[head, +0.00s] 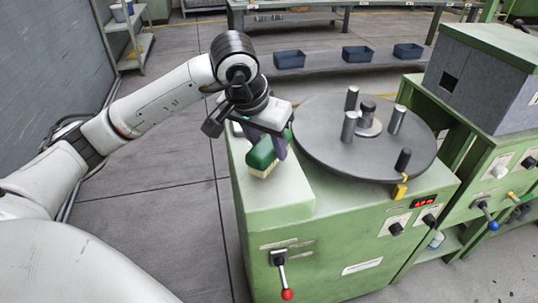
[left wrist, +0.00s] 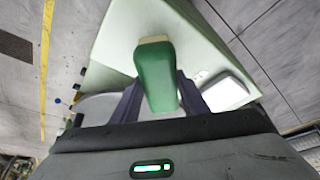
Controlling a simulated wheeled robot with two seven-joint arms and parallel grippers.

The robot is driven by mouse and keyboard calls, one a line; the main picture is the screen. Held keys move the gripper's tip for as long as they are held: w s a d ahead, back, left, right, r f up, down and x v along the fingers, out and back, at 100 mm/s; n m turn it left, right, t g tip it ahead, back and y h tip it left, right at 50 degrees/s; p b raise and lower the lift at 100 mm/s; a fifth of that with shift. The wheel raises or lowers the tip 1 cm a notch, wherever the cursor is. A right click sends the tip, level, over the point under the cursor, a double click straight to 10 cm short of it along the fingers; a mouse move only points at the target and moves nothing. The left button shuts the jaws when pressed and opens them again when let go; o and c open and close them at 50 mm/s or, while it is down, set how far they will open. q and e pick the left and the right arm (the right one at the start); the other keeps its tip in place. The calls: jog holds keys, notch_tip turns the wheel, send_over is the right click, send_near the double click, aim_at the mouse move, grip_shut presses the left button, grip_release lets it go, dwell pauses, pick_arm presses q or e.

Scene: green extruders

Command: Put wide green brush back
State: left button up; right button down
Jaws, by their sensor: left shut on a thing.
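The wide green brush (head: 262,154) has a green body with pale bristles on its underside. My left gripper (head: 279,146) is shut on it above the left part of the green machine's top (head: 285,200). In the left wrist view the brush (left wrist: 155,75) sits between the two dark fingers (left wrist: 158,103). The bristles point down close to the machine top; I cannot tell whether they touch it. My right gripper is in neither view.
A round dark turntable (head: 325,150) with several upright metal posts lies just right of the brush. A lever with a red knob (head: 287,294) sticks out at the machine's front. Blue bins (head: 289,60) stand on a shelf behind.

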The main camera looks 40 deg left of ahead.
pick_arm(q)
notch_tip(320, 180, down, 3)
jog(key=shift+r, duration=0.2)
jog(key=shift+f, duration=0.15)
jog(key=shift+f+b, duration=0.2)
jog(key=shift+b, duration=0.1)
jog(key=o, duration=1)
jog(key=shift+r, duration=0.1)
jog(key=shift+o, duration=0.2)
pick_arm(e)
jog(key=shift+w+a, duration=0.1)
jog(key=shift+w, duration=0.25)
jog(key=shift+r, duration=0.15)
